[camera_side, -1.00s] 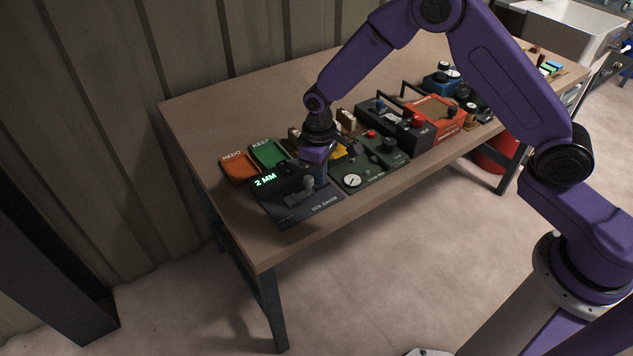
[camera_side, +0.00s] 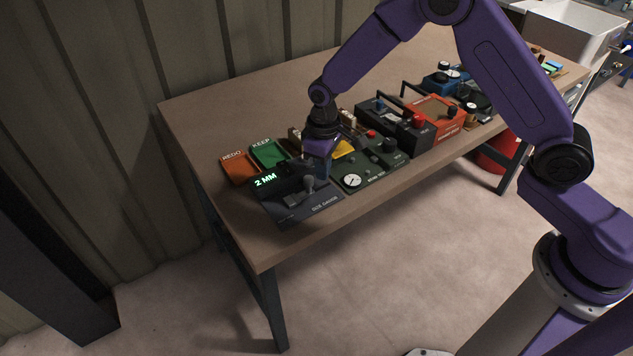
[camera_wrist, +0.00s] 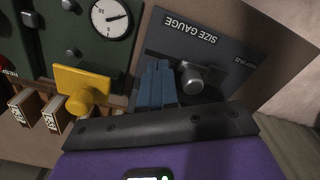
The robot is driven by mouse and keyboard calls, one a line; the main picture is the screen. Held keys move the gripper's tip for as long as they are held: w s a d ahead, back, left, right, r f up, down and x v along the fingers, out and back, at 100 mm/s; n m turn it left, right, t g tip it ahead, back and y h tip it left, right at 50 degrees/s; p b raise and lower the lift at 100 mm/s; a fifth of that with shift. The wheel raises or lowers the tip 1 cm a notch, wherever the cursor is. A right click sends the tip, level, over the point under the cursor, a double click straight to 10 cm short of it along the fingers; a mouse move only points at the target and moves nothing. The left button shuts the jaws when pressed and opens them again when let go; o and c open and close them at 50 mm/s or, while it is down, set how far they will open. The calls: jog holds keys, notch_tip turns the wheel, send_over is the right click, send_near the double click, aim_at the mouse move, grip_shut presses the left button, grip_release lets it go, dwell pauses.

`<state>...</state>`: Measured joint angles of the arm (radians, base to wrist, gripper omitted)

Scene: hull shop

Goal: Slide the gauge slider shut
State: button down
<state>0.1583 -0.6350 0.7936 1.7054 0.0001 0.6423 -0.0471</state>
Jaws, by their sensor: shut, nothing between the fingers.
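The size gauge (camera_side: 300,207) is a dark grey block at the near left of the bench, with a green "2 MM" display (camera_side: 265,180). Its grey slider knob (camera_side: 308,184) stands on the top; the wrist view also shows the knob (camera_wrist: 193,78) and the gauge (camera_wrist: 214,50) with its lettering upside down. My gripper (camera_side: 323,176) is shut and empty, low at the right side of the knob. In the wrist view its blue fingers (camera_wrist: 156,84) are just left of the knob, very close; I cannot tell whether they touch.
An orange REDO tray (camera_side: 238,168) and a green KEEP tray (camera_side: 268,154) lie behind the gauge. A dark green panel with a dial (camera_side: 352,181) stands close on the right. A yellow part (camera_wrist: 82,84) and card-like blocks (camera_wrist: 52,112) are near the fingers. The bench front edge is close.

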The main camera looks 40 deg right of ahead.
notch_tip(320, 180, up, 5)
jog(key=shift+f, duration=0.1)
dwell(0.6)
jog(key=s+d+r+n, duration=0.15)
jog(key=s+r, duration=0.25)
jog(key=s, duration=0.4)
jog(key=s+r+n, duration=0.2)
jog(key=s+r, duration=0.3)
jog(key=s, duration=0.3)
jog(key=s+d+r+n, duration=0.1)
jog(key=s+d, duration=0.4)
jog(key=s, duration=0.3)
jog(key=s+d+r+n, duration=0.1)
jog(key=s+d, duration=0.3)
jog(key=s, duration=0.5)
jog(key=shift+d+r+n, duration=0.3)
jog(key=shift+d+n, duration=0.1)
jog(key=shift+n, duration=0.15)
dwell(0.8)
